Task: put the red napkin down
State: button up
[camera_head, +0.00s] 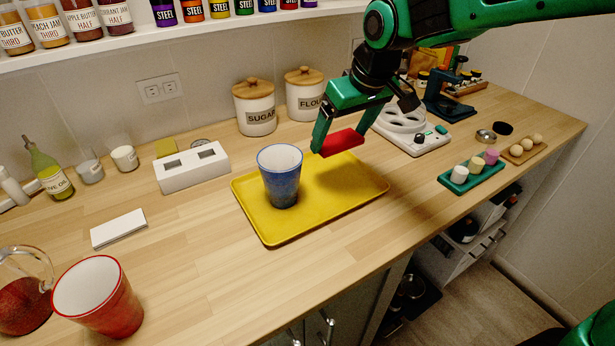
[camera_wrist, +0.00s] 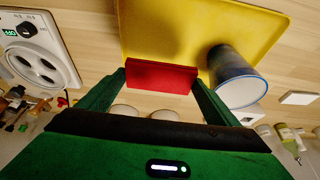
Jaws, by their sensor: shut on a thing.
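The red napkin (camera_head: 338,142) is a small flat red block held between the fingers of my green gripper (camera_head: 338,141). My gripper is shut on it, over the back right part of the yellow tray (camera_head: 340,205). The napkin looks a little above the tray; the exact gap is hard to tell. In the wrist view the napkin (camera_wrist: 161,76) spans between both fingertips, in front of the tray (camera_wrist: 165,25). A blue cup (camera_head: 281,178) stands upright on the tray, left of the napkin and apart from it. It also shows in the wrist view (camera_wrist: 236,80).
Sugar (camera_head: 255,106) and flour (camera_head: 305,93) canisters stand behind the tray. A white device (camera_head: 412,130) is to the right, a white box (camera_head: 192,168) to the left. A red cup (camera_head: 99,297) stands front left. The tray's right and front parts are bare.

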aim_at(332, 177)
jog(key=shift+w, duration=0.35)
jog(key=shift+a, duration=0.1)
notch_tip(332, 177, down, 10)
jog(key=shift+f, duration=0.1)
dwell(0.6)
jog(key=o, duration=0.9)
